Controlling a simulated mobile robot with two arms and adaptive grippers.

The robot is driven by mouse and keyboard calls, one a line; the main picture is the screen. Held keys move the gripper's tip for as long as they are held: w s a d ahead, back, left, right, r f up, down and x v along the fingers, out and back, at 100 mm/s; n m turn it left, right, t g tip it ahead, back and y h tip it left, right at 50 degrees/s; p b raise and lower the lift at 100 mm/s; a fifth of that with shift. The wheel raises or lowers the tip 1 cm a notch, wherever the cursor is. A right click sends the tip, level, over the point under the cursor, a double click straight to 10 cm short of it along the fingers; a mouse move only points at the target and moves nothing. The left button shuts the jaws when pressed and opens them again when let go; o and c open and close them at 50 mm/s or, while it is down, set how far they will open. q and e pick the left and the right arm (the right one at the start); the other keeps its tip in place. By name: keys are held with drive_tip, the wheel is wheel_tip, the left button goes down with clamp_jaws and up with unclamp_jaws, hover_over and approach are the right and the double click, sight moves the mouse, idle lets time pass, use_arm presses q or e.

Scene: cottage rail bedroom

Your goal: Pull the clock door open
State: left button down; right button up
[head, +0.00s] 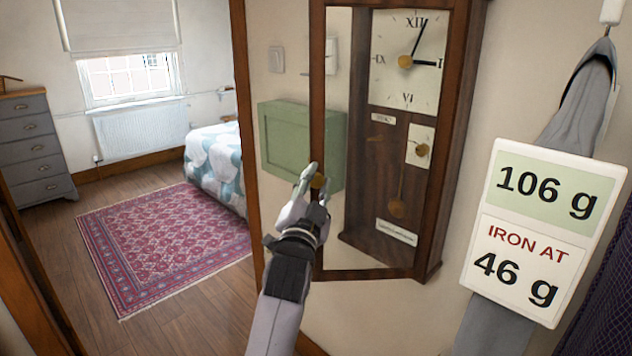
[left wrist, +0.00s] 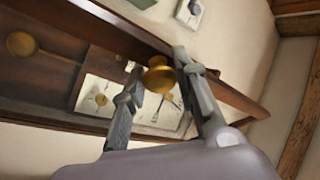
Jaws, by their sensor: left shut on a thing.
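The wall clock (head: 390,150) is a dark wooden case with a white dial and a brass pendulum. Its framed glass clock door (head: 317,110) stands ajar, its left stile out from the case; the wall shows through the gap. A round brass knob (head: 318,183) sits on that stile. My left gripper (head: 312,182) is shut on the knob, a finger on either side. The left wrist view shows the knob (left wrist: 159,76) between the two fingers (left wrist: 160,85). My right gripper is not in view.
A green box (head: 283,145) is on the wall left of the clock, partly behind the door. A grey strap with a white "106 g" card (head: 530,230) hangs at the right. A red rug (head: 165,240), bed (head: 215,165) and grey drawers (head: 35,145) lie beyond the left wall edge.

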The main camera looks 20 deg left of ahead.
use_arm(q)
drive_tip(key=shift+r, duration=0.25)
drive_tip(key=c, duration=1.7)
unclamp_jaws()
drive_tip(key=o, duration=0.4)
drive_tip(key=shift+d, duration=0.25)
drive_tip(key=shift+o, duration=0.3)
drive_tip(key=shift+a+f, duration=0.1)
drive_tip(key=shift+f, duration=0.05)
drive_tip(key=v, duration=1.2)
